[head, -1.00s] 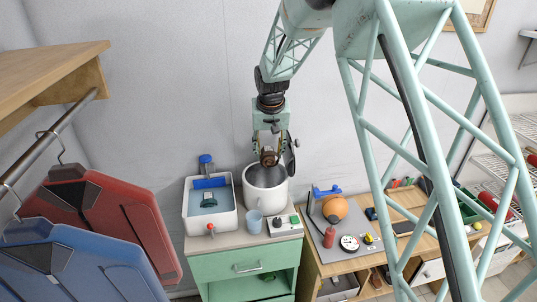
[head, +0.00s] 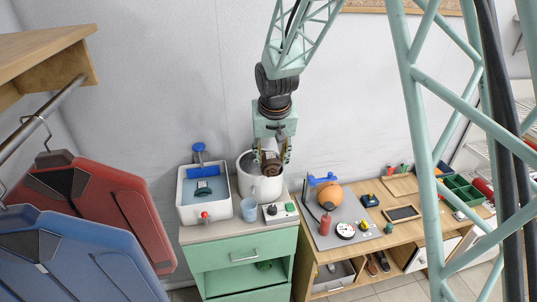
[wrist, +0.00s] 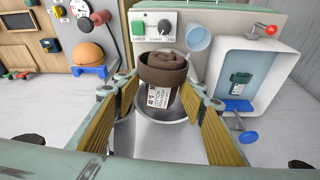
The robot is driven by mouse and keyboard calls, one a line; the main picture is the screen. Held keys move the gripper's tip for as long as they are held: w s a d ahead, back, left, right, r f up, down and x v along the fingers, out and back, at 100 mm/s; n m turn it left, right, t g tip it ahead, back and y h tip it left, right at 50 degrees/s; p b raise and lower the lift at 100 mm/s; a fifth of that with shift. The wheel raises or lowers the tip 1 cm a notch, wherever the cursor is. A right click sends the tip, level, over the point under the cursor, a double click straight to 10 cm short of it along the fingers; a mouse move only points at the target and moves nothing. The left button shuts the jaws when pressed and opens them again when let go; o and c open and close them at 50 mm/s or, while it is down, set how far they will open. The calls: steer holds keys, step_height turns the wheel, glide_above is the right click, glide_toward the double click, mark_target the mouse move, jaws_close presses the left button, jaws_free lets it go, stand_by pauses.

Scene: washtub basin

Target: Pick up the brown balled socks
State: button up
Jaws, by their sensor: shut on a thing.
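The brown balled socks (wrist: 162,78) are a dark, rolled bundle with a white printed tag on the side, between the yellow-padded fingers of my gripper (wrist: 165,95) in the wrist view. My gripper is shut on them. In the head view my gripper (head: 271,152) points down in front of and over the white round tub (head: 246,180), with the socks (head: 270,167) small and dark at its tip. In the wrist view the tub's rim (wrist: 176,112) shows behind and below the socks. The side of the socks facing away is hidden.
Left of the tub is a white basin (head: 185,211) with water and a blue tap. A light blue cup (head: 249,209) and a control box (head: 291,207) stand in front. A wooden bench to the right bears an orange ball (head: 329,195). Coloured hanging panels (head: 110,215) are at left.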

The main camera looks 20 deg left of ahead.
mark_target(274, 166)
steer(key=shift+s+d, duration=0.45)
steer(key=shift+s, duration=0.3)
steer(key=shift+s+d, duration=0.45)
steer(key=shift+s, duration=0.3)
